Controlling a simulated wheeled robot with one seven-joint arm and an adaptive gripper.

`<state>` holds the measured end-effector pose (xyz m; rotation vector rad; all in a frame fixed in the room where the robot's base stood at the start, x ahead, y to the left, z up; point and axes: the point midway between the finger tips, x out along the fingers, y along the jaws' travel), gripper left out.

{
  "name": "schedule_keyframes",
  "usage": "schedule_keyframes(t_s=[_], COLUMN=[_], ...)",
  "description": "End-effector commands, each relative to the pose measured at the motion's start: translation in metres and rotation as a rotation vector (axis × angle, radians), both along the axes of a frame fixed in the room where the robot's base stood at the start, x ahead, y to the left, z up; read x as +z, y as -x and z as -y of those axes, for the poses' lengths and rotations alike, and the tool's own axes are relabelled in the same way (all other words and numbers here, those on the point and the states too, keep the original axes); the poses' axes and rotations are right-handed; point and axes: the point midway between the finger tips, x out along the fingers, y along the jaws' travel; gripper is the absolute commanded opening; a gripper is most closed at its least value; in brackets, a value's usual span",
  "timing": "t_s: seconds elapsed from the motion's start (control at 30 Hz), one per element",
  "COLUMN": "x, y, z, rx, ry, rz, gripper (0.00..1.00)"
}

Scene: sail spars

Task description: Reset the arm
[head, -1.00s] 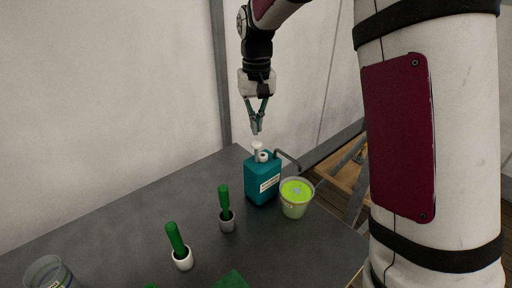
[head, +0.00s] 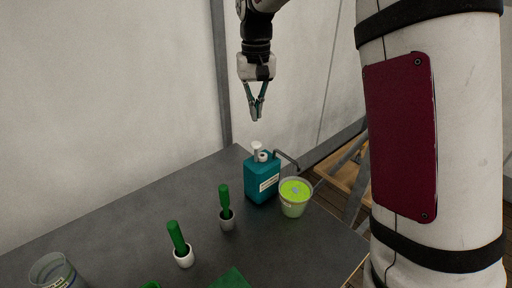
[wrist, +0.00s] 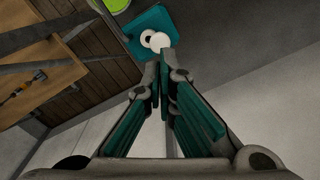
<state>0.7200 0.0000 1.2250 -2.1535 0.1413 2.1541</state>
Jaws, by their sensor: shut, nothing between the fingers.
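My gripper (head: 256,117) is shut and empty. In the head view it hangs pointing down above the teal pump bottle (head: 262,180), with a clear gap over the bottle's white pump top (head: 256,147). In the wrist view the closed fingertips (wrist: 160,58) show below the teal bottle (wrist: 152,24) and its white tops.
A cup of bright green liquid (head: 294,197) stands right of the bottle. Two green-handled tools stand in small cups, one grey (head: 227,223) and one white (head: 184,258). A clear jar (head: 52,271) is at the front left. A pale wall stands behind the grey table (head: 130,212).

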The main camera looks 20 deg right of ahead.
Motion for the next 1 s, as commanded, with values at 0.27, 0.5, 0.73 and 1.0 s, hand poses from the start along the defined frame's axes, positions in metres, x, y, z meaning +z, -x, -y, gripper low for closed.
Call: schedule_keyframes(t_s=[0.27, 0.5, 0.73, 1.0], x=[0.016, 0.016, 0.021, 0.066], y=[0.0, 0.0, 0.005, 0.068], z=[0.0, 0.0, 0.0, 0.0], rx=[0.0, 0.0, 0.002, 0.028], ry=[0.0, 0.0, -0.001, -0.002], rz=[0.001, 0.0, 0.009, 0.116], gripper=[0.0, 0.0, 0.0, 0.0])
